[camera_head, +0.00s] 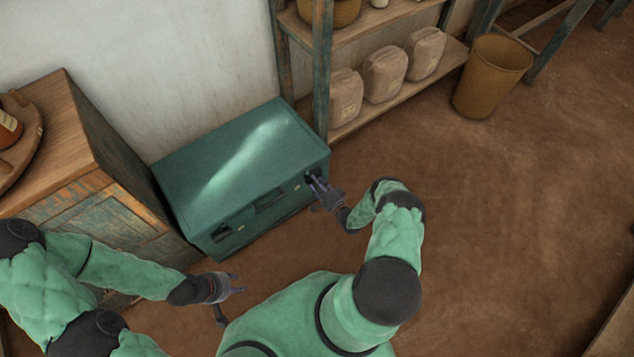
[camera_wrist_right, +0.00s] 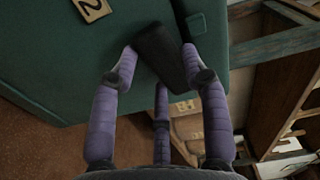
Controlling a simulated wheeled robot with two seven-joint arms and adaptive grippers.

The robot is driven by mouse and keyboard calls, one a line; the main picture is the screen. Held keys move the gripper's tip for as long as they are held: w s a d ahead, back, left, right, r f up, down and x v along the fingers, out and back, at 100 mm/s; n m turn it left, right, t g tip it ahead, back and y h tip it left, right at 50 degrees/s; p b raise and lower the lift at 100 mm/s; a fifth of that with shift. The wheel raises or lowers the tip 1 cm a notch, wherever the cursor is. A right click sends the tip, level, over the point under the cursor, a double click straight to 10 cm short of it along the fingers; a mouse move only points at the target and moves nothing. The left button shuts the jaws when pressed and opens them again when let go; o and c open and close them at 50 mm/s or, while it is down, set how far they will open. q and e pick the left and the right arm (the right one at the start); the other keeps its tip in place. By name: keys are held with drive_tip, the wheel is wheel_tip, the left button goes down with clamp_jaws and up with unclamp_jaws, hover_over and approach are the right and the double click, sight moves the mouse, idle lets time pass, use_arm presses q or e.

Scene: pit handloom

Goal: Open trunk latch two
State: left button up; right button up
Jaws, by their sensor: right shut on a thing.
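The teal trunk (camera_head: 245,165) stands against the wall with its lid down. In the right wrist view, a tan tag marked 2 (camera_wrist_right: 92,8) is on the trunk's front (camera_wrist_right: 60,60). The dark latch two (camera_wrist_right: 165,55) is beside that tag, between the purple fingers of my right gripper (camera_wrist_right: 160,62). In the head view my right gripper (camera_head: 319,187) is at the trunk's right front and largely hides this latch. It is shut on the latch. My left gripper (camera_head: 233,292) is open and empty, in front of the trunk and apart from it.
Another dark latch (camera_head: 222,233) is at the trunk's left front, with a dark handle (camera_head: 270,201) between. A wooden cabinet (camera_head: 105,200) stands close on the left. A shelf (camera_head: 400,85) with several sacks is behind right, beside a bin (camera_head: 490,78). The floor at right is clear.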

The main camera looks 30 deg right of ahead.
drive_tip(key=shift+f+m, duration=0.15)
drive_tip(key=shift+m, duration=0.95)
drive_tip(key=o, duration=1.2)
drive_tip(key=shift+c, duration=0.2)
drive_tip(key=s, duration=1.2)
drive_tip(key=shift+d, duration=0.4)
drive_tip(key=shift+w, duration=0.1)
